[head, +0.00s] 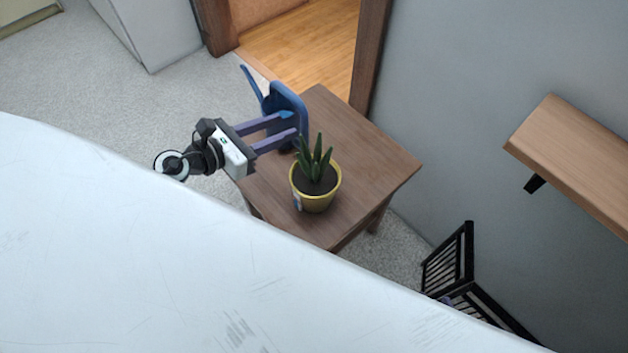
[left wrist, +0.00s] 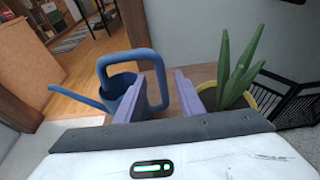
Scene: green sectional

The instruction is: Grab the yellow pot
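The yellow pot (head: 318,202), holding a spiky green plant (head: 315,160), stands upright on a small brown wooden table (head: 375,165). In the left wrist view the pot (left wrist: 251,98) is partly hidden, to the right of the fingers. My left gripper (head: 289,126) is open, its two purple fingers apart, just left of and behind the pot in the head view. In the left wrist view the gripper (left wrist: 158,100) has a blue handle showing between its fingers. A small purple bit at the lower right (head: 446,299) may be my right gripper; the rest is hidden.
A blue watering can (head: 290,103) stands on the table close to the left fingertips; I cannot tell if they touch. A wooden shelf (head: 580,155) is on the grey wall at right. A black slatted rack (head: 449,262) stands on the carpet.

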